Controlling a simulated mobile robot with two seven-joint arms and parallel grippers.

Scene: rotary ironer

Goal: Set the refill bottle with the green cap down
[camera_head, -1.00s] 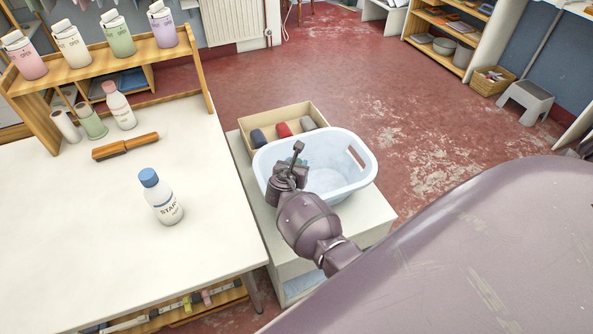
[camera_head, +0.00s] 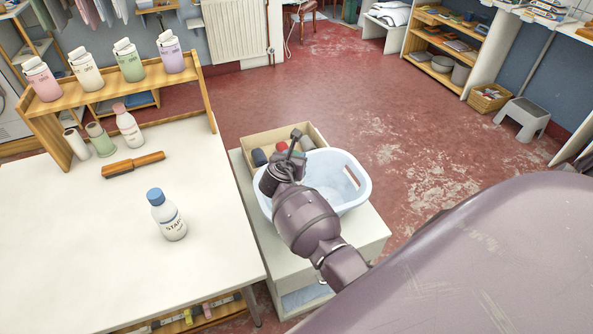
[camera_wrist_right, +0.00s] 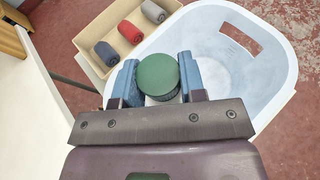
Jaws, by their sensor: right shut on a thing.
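In the right wrist view the refill bottle with the green cap (camera_wrist_right: 158,75) is seen from above. Its round cap sits between the two blue fingers of my right gripper (camera_wrist_right: 158,82), which is shut on it. The bottle's body is mostly hidden under the cap. In the head view my right gripper (camera_head: 288,163) is at the back left rim of the pale blue basin (camera_head: 345,190), and the bottle is largely hidden by the gripper. My left gripper is not in view.
The white table (camera_head: 90,240) holds a blue-capped bottle (camera_head: 168,217), a brown brush (camera_head: 133,164) and several bottles by a wooden shelf (camera_head: 115,88). A cardboard box (camera_head: 262,141) with coloured rolls is behind the basin. The table's front is clear.

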